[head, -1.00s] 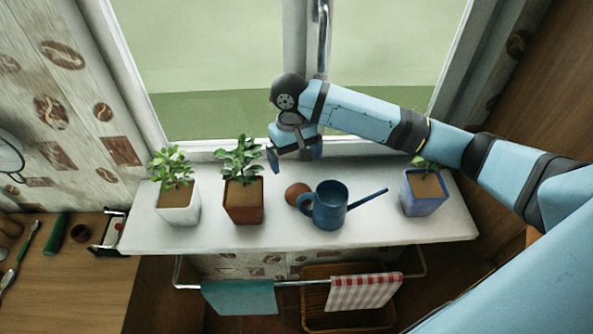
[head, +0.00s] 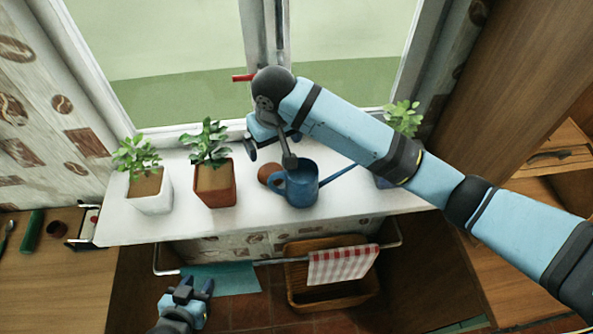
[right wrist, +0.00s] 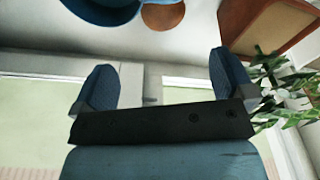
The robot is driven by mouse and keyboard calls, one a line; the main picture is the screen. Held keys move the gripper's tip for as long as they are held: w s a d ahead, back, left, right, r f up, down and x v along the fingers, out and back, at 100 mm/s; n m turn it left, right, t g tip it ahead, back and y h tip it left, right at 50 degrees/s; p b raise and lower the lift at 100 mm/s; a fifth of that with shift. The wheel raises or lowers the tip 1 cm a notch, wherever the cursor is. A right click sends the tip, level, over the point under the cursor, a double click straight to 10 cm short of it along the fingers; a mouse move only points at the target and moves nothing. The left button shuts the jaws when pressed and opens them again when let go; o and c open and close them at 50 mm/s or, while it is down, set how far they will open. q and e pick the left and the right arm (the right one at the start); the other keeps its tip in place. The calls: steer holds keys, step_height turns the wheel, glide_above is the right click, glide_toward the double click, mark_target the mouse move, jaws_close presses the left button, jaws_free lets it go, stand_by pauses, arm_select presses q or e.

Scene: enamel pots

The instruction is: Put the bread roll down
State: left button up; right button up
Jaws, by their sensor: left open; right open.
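The bread roll (head: 268,172) is a small brown round thing on the white windowsill, touching or very close to the left side of the blue watering can (head: 302,186). It also shows at the top of the right wrist view (right wrist: 162,17), beyond the fingertips. My right gripper (head: 271,155) is open and empty, behind and above the roll. One finger overlaps the can's rim in the head view; I cannot tell if they touch. My left gripper (head: 197,285) is open and empty, low at the left, in front of the sill near the teal cloth.
A white-potted plant (head: 150,192) and a red-brown-potted plant (head: 215,187) stand left on the sill (head: 115,222). Another plant (head: 403,118) is partly behind my right arm. Below hang a teal cloth (head: 232,279) and a checked cloth (head: 342,264) on a rail. A small red bar (head: 243,77) shows before the window.

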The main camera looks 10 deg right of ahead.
glide_above(271, 171)
steer(key=f, duration=0.8)
steer(key=shift+s+d+p, duration=0.3)
steer(key=f, duration=0.3)
steer(key=f+p, duration=0.1)
steer(key=shift+w+a+f, duration=0.25)
steer(key=shift+w+a, duration=0.05)
steer(key=shift+f, duration=0.5)
steer(key=c, duration=1)
steer(key=shift+r, duration=0.15)
step_height(271, 171, up, 20)
steer(key=b, duration=0.1)
steer(key=shift+b, duration=0.4)
